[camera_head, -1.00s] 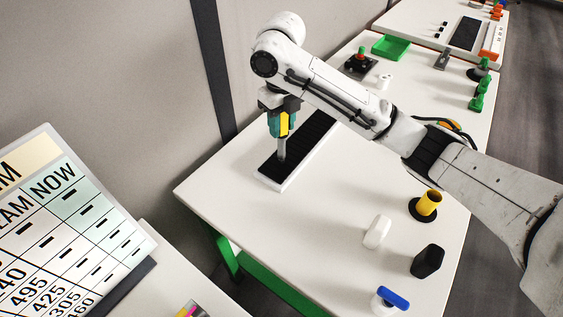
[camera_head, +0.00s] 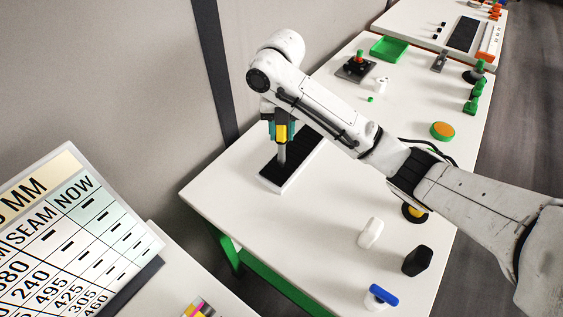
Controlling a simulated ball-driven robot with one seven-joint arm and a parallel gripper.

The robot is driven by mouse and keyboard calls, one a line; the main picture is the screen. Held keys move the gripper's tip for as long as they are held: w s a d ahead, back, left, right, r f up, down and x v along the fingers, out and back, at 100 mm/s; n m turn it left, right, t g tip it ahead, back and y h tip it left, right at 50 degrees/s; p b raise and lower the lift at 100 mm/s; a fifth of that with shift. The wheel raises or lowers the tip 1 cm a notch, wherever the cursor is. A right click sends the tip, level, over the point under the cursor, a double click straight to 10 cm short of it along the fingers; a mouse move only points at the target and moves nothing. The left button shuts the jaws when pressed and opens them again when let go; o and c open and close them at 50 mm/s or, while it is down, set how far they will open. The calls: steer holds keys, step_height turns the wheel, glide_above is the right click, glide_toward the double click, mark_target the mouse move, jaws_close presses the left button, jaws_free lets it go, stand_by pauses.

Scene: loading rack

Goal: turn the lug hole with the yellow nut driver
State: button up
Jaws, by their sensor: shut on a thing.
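My gripper (camera_head: 279,131) is shut on the yellow nut driver (camera_head: 282,133), whose yellow handle shows between the teal fingers. The driver stands about upright, with its grey shaft pointing down. Its lower end meets the black top of a long white-edged block (camera_head: 273,179) on the table. I cannot make out the lug hole there or tell whether the tip sits in it. My arm covers part of the table to the right of the block.
A white table (camera_head: 235,208) carries a black knob (camera_head: 418,262), a white knob (camera_head: 370,232), a blue-topped piece (camera_head: 382,295), an orange-topped green disc (camera_head: 442,130) and a green tray (camera_head: 390,48). A number chart (camera_head: 75,235) stands at left. The table's front left is clear.

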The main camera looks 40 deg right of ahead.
steer(key=shift+m+p, duration=0.35)
steer(key=shift+m, duration=0.85)
steer(key=m, duration=0.5)
steer(key=shift+r, duration=0.2)
